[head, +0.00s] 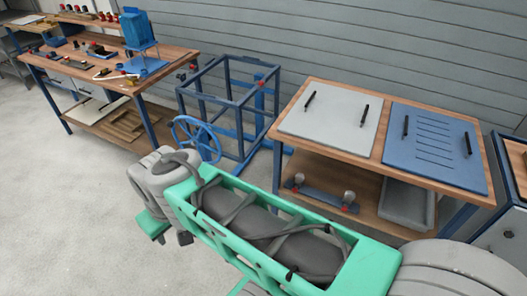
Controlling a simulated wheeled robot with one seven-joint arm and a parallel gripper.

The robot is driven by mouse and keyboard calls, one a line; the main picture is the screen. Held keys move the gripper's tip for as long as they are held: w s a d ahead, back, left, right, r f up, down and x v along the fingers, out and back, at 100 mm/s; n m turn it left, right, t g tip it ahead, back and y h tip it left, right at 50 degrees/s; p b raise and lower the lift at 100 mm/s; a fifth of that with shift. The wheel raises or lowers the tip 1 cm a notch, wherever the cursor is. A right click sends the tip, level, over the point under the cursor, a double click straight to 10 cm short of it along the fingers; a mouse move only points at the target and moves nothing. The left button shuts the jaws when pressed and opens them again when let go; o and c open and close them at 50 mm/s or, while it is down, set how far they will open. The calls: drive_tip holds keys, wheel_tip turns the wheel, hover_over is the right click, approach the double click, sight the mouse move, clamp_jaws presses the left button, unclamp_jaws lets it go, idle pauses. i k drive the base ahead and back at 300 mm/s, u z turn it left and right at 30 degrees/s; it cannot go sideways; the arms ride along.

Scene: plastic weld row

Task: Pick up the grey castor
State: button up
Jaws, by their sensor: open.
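Two small grey rounded pieces, which look like castors, sit at a dark blue bar on the lower shelf of the right-hand bench. One grey castor-like piece (299,179) is at the bar's left end, and the other grey piece (349,197) is near its right end. Red bits show beside both. They are too small to tell which is the grey castor, or whether they are fixed to the bar. My green and grey arm crosses the foreground, in front of the bench. My gripper does not show.
The right-hand bench (291,96) carries a white panel (330,124) and a blue slotted panel (432,141). A grey tray (407,207) lies on its lower shelf. A blue frame with a handwheel (198,136) stands left of it. Open floor (60,220) lies at left.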

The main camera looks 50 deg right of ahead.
sight(299, 178)
drive_tip(key=u, duration=2.35)
drive_tip(key=k, duration=1.4)
drive_tip(key=z, duration=0.95)
